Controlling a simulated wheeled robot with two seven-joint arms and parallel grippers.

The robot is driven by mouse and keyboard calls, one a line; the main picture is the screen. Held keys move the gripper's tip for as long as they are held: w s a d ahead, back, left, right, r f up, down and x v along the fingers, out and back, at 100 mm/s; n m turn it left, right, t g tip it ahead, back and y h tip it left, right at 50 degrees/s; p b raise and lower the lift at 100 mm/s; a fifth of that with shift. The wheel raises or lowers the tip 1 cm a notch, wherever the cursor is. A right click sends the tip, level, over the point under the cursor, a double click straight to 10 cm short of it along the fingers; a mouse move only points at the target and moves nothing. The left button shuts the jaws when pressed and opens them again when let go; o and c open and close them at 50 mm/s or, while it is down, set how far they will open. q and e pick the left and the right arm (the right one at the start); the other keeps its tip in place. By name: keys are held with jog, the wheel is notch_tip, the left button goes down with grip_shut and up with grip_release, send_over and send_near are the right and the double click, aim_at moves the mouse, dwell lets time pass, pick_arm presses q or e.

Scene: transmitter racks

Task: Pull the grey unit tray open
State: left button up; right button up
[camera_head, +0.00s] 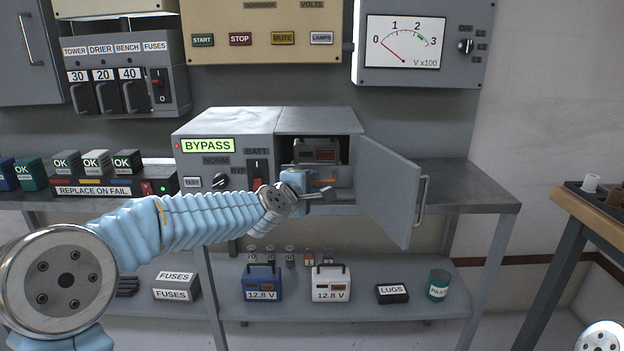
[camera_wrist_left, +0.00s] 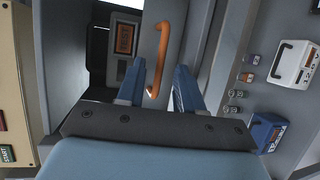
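The grey unit tray (camera_head: 343,172) is in the open bay of the grey BYPASS cabinet (camera_head: 225,122). Its orange handle (camera_head: 322,181) faces me, and a grey unit with a small display (camera_head: 318,151) sits behind it. In the left wrist view the tray front (camera_wrist_left: 150,32) carries the orange handle (camera_wrist_left: 161,50). My left gripper (camera_head: 316,193) is in front of the tray. In the left wrist view its two fingers (camera_wrist_left: 160,88) are apart, either side of the handle's near end; I cannot tell whether they touch it. My right gripper is not in view.
The cabinet door (camera_head: 388,190) stands open to the right of the bay. The lower shelf (camera_head: 400,306) holds a blue battery (camera_head: 262,282), a white battery (camera_head: 331,283) and a LUGS box (camera_head: 392,293). The bench top (camera_head: 465,188) right of the door is clear.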

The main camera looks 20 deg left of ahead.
pick_arm(q)
jog(key=shift+w+d+f, duration=0.1)
jog(key=shift+w+f, duration=0.05)
jog(key=shift+w, duration=0.45)
grip_shut()
dwell(1.1)
